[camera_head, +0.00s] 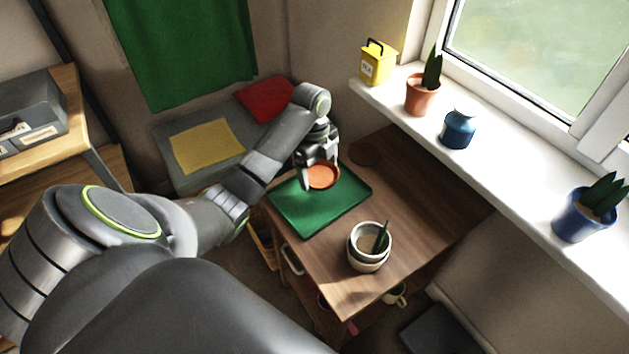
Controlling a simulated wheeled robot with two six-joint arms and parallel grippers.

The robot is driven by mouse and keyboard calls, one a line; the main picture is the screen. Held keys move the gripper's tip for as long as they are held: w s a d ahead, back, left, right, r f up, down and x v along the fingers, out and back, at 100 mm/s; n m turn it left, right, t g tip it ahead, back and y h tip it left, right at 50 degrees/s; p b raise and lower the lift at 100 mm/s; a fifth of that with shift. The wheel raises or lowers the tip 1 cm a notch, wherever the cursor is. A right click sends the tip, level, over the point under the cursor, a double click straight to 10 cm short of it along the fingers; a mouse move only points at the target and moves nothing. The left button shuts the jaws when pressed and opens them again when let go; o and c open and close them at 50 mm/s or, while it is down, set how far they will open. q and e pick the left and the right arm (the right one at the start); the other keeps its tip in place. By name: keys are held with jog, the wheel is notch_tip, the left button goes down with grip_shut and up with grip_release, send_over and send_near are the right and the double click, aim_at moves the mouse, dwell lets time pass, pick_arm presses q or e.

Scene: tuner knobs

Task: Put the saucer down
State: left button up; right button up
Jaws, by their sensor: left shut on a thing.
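A terracotta-orange saucer (322,176) is at the far part of the green tray (316,215) on the wooden table. My left gripper (319,168) is shut on the saucer's rim and hides its far side. The saucer looks roughly level. I cannot tell whether it touches the tray or hangs just above it. My right gripper is not in view.
A pale pot with a small plant (368,247) stands near the table's front. A dark round mark (364,153) lies at the back of the wooden tabletop (425,195). The windowsill (500,167) holds potted plants, a blue pot (458,130) and a yellow tin (378,64).

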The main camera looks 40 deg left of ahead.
aim_at(320, 195)
pick_arm(q)
jog(key=shift+f, duration=3.5)
jog(key=shift+f, duration=0.15)
jog(key=o, duration=1.1)
jog(key=r, duration=0.7)
jog(key=a+r+p, duration=0.1)
jog(key=r, duration=0.3)
jog(key=shift+w+a+r, duration=0.1)
jog(key=shift+r, duration=0.1)
jog(key=shift+a+r, duration=0.1)
jog(key=shift+r, duration=0.35)
jog(key=shift+f, duration=0.1)
